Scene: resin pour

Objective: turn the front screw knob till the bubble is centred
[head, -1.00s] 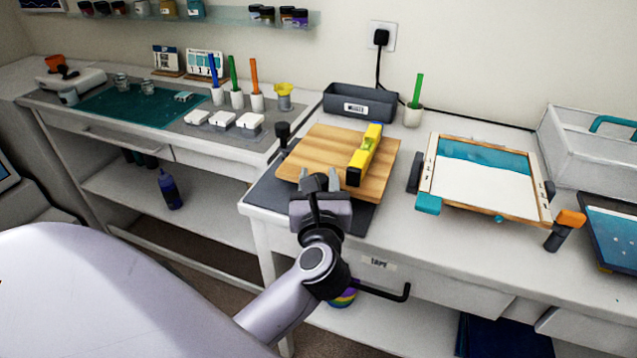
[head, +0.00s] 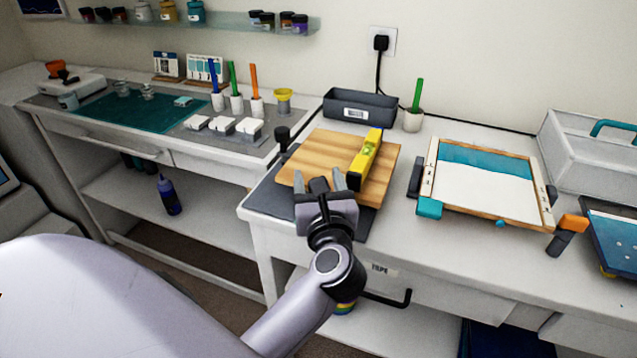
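A tan wooden board (head: 330,150) lies on the grey mat at the left end of the right table. A yellow spirit level (head: 372,165) rests along its right side. The level's vial (head: 368,150) looks greenish, but its bubble is too small to place. My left gripper (head: 319,183) is at the board's front edge with its fingers spread. A dark knob-like piece (head: 318,186) shows between the fingers, apparently the front screw knob, partly hidden by the gripper. Another black knob (head: 283,134) stands at the board's back left corner. My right gripper is not in view.
A wood-framed screen (head: 432,168) with a white sheet lies to the right. A side table with cups and white blocks is left.

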